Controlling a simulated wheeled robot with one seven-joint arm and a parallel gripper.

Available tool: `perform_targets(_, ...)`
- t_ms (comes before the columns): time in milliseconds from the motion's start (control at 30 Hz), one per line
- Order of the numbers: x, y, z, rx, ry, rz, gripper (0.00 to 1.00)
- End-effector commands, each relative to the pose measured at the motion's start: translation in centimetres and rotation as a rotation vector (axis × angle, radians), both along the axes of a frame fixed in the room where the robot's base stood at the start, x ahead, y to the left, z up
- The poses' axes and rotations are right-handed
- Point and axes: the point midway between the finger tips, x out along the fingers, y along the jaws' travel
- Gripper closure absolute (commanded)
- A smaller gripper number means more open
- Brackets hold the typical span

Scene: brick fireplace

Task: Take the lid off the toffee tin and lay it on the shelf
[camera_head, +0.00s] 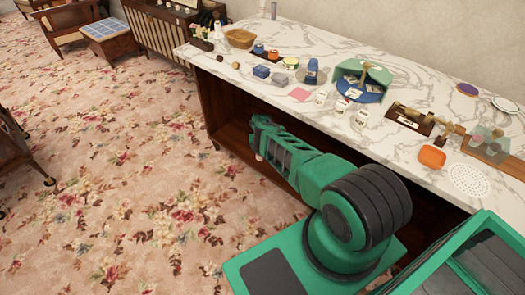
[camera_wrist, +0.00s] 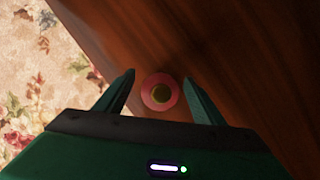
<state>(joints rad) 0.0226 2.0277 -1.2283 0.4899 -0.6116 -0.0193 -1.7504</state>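In the wrist view, a small round thing (camera_wrist: 147,93) with a pinkish-red rim and a dull gold centre is seen from above on dark brown wood (camera_wrist: 235,50). It may be the toffee tin with its lid, but I cannot tell for sure. My gripper (camera_wrist: 159,77) is open, with one finger on each side of the round thing in the picture. I see no contact, and its distance below the fingers is unclear. In the head view, my arm reaches to the dark wooden shelf (camera_head: 226,118) under the marble top.
Flowered carpet (camera_head: 110,165) lies open to the left.

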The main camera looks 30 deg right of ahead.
Motion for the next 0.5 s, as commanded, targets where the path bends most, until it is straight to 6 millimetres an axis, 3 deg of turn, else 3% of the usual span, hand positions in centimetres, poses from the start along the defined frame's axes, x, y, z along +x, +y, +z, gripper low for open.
perform_targets(33, -0.02, -0.01, -0.02, 0.000, 0.000, 0.000, 0.51)
perform_targets(133, -0.02, 0.01, -0.03, 0.001, 0.001, 0.000, 0.75)
perform_targets(500, 0.01, 0.17, 0.00, 0.002, 0.000, 0.003, 0.75)
